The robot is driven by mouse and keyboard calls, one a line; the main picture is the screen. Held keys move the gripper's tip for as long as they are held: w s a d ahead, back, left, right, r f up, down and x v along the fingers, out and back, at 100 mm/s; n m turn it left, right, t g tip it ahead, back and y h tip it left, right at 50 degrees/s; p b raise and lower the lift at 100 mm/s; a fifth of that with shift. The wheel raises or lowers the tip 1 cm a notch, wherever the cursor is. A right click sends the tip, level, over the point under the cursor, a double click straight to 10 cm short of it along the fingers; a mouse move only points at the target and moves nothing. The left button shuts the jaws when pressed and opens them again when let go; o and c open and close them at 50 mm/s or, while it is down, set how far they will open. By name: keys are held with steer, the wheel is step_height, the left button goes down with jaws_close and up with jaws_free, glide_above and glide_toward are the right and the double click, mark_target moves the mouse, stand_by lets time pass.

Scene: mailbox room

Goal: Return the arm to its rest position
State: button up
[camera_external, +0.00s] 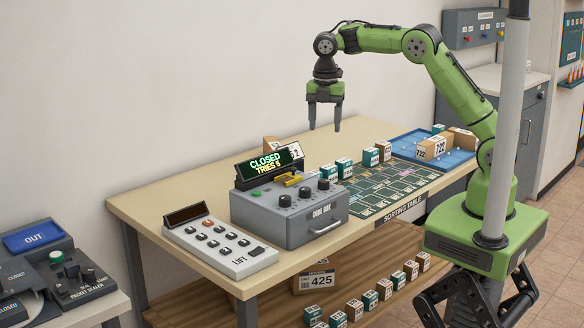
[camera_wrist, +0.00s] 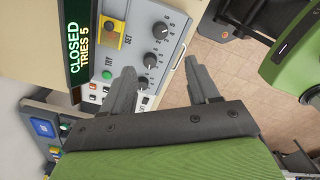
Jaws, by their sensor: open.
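My green arm (camera_external: 385,40) reaches out over the wooden sorting table (camera_external: 140,203) from its base at the right. My gripper (camera_external: 324,125) hangs fingers-down above the table, behind and to the right of the grey code box. In the wrist view my gripper (camera_wrist: 165,80) shows two dark fingers spread apart with nothing between them. The grey code box (camera_external: 290,217) stands on the table with knobs and a front drawer handle. Its display (camera_external: 267,163) reads "CLOSED TRIES 5" and also shows in the wrist view (camera_wrist: 78,40).
A lift keypad (camera_external: 220,248) lies left of the code box. A dark sorting mat (camera_external: 390,185), small boxes (camera_external: 344,168) and a blue tray (camera_external: 405,142) are at the right. More boxes (camera_external: 370,299) line the lower shelf. A grey post (camera_external: 505,110) stands before my arm.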

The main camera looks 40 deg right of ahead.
steer(key=shift+f, duration=0.1)
steer(key=s+d+r+m+t+y, duration=0.2)
steer(key=s+d+r+m, duration=0.6)
steer(key=s+r+m, duration=0.15)
steer(key=s+d+f+m+t+h, duration=0.1)
steer(key=s+d+f+m, duration=0.1)
steer(key=s+m, duration=0.5)
steer(key=s+d+f+m+t+h, duration=0.1)
steer(key=s+d+m, duration=0.4)
steer(key=s, duration=0.6)
steer(key=shift+d+f+m+t, duration=0.25)
steer(key=shift+f+m+t, duration=0.25)
steer(key=shift+m+t, duration=0.55)
steer(key=shift+g, duration=0.25)
steer(key=shift+s, duration=0.1)
